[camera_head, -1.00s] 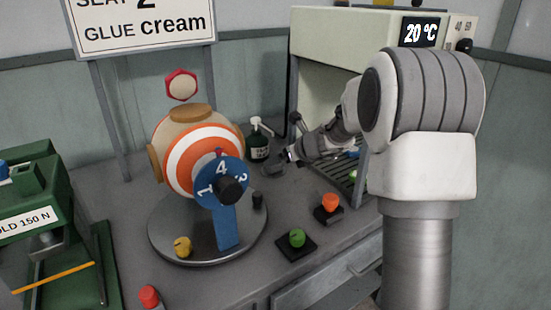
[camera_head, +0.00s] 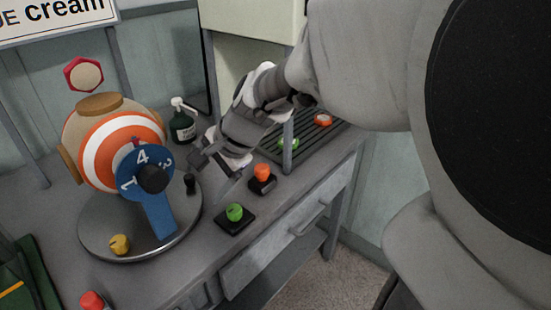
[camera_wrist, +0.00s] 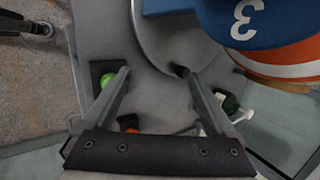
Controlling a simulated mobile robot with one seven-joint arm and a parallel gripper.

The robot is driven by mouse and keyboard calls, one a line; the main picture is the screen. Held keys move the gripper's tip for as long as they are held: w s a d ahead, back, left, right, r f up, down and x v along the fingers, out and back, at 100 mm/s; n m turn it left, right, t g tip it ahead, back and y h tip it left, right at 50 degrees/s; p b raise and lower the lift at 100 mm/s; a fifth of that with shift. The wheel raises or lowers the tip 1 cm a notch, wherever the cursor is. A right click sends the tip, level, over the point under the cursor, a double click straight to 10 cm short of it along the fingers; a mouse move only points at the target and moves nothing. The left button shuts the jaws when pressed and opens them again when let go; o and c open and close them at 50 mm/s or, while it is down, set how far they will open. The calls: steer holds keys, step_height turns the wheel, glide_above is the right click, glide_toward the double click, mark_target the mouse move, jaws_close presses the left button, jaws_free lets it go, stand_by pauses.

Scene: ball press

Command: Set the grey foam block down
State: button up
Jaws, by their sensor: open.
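My gripper (camera_head: 208,172) is over the grey bench, beside the round turntable and behind the orange button. I cannot make out a grey foam block in either view. If it lies on the grey bench or behind my arm, I cannot tell it apart.
The grey turntable (camera_head: 95,232) carries a striped ball (camera_head: 98,140) and a blue numbered dial (camera_head: 130,180). A green button (camera_head: 235,212), an orange button (camera_head: 262,172) and a dark pump bottle (camera_head: 183,126) stand close by. A slatted rack (camera_head: 325,136) is at the right.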

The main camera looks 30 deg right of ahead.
steer(key=s+d+r+n+h, duration=0.2)
steer(key=s+n, duration=0.5)
steer(key=s, duration=0.1)
steer(key=s+d+r+n+h, duration=0.1)
steer(key=s+d+n+h, duration=0.1)
steer(key=s+n, duration=0.55)
step_height(320, 180, up, 20)
steer(key=m+p, duration=0.1)
steer(key=p, duration=1.9)
steer(key=shift+s+d+r, duration=0.15)
steer(key=shift+s+r, duration=0.1)
steer(key=shift+s, duration=0.2)
